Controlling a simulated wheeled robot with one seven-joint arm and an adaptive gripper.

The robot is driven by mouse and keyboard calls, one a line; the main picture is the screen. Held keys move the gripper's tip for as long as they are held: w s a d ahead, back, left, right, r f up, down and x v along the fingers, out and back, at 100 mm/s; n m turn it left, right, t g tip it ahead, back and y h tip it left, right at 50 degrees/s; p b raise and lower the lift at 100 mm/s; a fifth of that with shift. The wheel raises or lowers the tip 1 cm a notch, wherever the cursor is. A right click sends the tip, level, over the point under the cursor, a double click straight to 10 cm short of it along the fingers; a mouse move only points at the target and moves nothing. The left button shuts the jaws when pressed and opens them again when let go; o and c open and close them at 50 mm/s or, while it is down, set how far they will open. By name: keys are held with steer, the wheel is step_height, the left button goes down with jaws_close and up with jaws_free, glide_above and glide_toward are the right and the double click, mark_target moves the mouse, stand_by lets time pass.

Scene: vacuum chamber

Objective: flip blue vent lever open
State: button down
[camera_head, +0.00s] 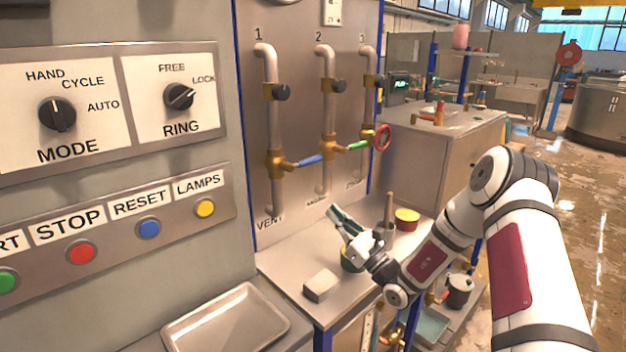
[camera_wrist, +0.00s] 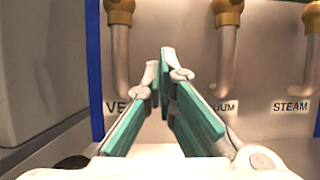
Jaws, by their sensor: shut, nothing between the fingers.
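The blue vent lever (camera_head: 310,160) points to the right, roughly level, from the brass valve (camera_head: 277,163) on pipe 1, above the VENT label (camera_head: 269,223). In the wrist view the lever is not visible; only the lower part of the vent pipe's brass valve (camera_wrist: 120,10) shows at the top left. My gripper (camera_head: 335,212) is shut and empty, below and slightly right of the lever, apart from it. In the wrist view its green fingers meet at the tips (camera_wrist: 166,58), in front of the panel between the vent and vacuum pipes.
A green lever (camera_head: 357,145) on pipe 2 and a red handwheel (camera_head: 382,137) on pipe 3 are close by. A metal tray (camera_head: 228,322) stands at the front left.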

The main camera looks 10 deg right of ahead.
mark_target(310, 161)
steer(key=w+a+r+p, duration=0.1)
steer(key=w+a+r, duration=0.3)
steer(key=w+r, duration=0.3)
steer(key=shift+r, duration=0.6)
